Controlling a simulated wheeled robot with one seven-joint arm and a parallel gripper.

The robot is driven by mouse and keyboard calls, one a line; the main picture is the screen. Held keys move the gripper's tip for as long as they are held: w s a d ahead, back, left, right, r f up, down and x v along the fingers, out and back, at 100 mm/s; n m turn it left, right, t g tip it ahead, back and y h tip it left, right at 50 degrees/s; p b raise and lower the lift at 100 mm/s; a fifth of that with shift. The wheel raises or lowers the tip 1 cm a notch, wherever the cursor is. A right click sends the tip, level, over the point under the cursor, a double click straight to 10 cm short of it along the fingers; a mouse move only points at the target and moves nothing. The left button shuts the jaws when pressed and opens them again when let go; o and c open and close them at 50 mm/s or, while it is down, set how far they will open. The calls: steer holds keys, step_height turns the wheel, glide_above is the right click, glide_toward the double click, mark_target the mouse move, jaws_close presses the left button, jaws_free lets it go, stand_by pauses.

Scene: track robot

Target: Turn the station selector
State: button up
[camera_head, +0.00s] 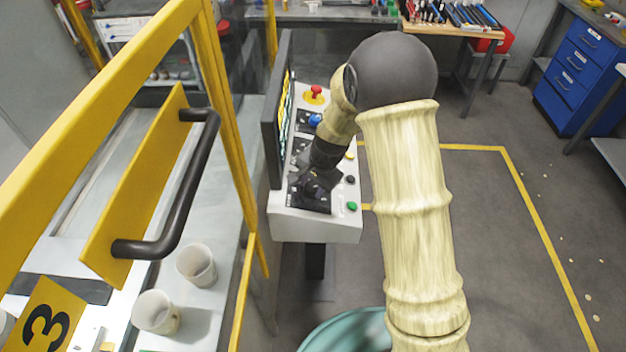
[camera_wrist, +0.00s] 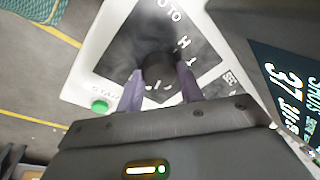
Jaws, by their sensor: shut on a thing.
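The station selector (camera_wrist: 158,68) is a dark round knob on a black plate with white lettering, partly hidden by my gripper in the wrist view. My gripper (camera_wrist: 160,85) has its two fingers on either side of the knob and is shut on it. In the head view my gripper (camera_head: 312,190) reaches down to the near end of the white control panel (camera_head: 285,225). There the knob is mostly hidden by the gripper, and its pointer direction cannot be made out.
A green button (camera_head: 352,207) sits beside the selector plate. A red button (camera_head: 316,90) and a blue knob (camera_head: 315,120) are farther up the panel. A dark screen (camera_head: 280,110) stands along its left edge. A yellow frame (camera_head: 215,90) with a black handle (camera_head: 190,190) is at left.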

steer(key=shift+w+r+m, duration=0.1)
steer(key=shift+m, duration=0.2)
steer(key=o, duration=1)
steer(key=b+v, duration=0.2)
steer(key=v, duration=1.5)
steer(key=shift+a+r, duration=0.15)
steer(key=shift+r, duration=0.05)
